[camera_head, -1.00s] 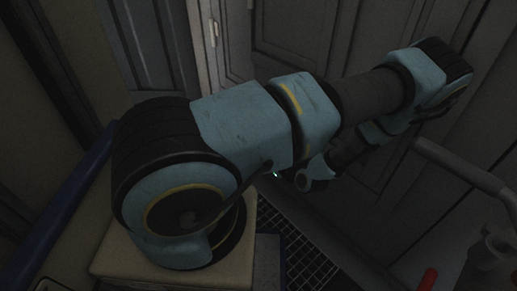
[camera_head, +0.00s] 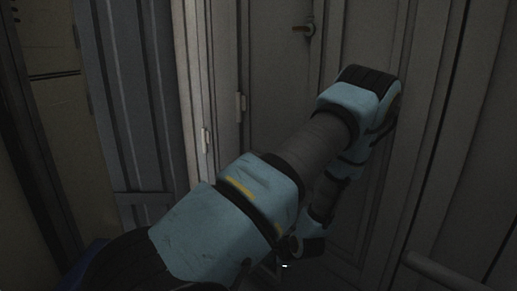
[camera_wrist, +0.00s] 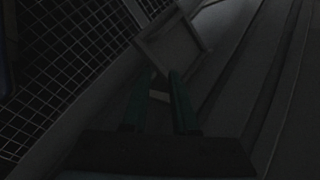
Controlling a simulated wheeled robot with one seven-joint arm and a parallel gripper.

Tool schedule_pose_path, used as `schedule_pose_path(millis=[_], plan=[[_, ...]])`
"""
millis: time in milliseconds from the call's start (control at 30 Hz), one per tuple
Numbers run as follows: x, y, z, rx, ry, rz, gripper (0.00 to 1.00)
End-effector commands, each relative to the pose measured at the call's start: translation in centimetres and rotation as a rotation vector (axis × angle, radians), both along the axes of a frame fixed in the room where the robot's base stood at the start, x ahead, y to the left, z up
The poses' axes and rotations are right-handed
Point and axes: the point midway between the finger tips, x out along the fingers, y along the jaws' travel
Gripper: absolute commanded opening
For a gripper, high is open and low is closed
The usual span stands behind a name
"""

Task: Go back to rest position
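My arm reaches from the lower left of the head view toward the grey door (camera_head: 365,215), then folds back down at its elbow. Its far end is low in the middle of that view, mostly hidden behind my own arm links, so the fingers do not show clearly there. In the dark wrist view, my gripper (camera_wrist: 160,74) shows two dark green fingers with a gap between them. It is open, and I see nothing held. A small pale patch shows between the fingers, and I cannot tell what it is.
The door has a handle (camera_head: 304,28) near the top. A grey ribbed panel (camera_head: 130,100) stands at left. A grey rail (camera_head: 440,270) is at the lower right, near my arm. The wrist view shows a dark floor grating (camera_wrist: 55,75) and a pale flat panel (camera_wrist: 172,42).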

Motion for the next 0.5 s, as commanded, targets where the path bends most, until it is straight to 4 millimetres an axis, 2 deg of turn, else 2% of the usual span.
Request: schedule_pose_path(millis=[100, 267, 367, 500], plan=[[0.3, -1.0, 3.2, -0.266, 0.027, 0.18, 0.27], [-0.3, -1.4, 8.3, -0.556, 0.078, 0.422, 0.27], [-1.1, -0.8, 11.9, -0.695, 0.111, 0.571, 0.27], [-3.1, 1.0, 16.9, -0.828, 0.149, 0.78, 0.27]])
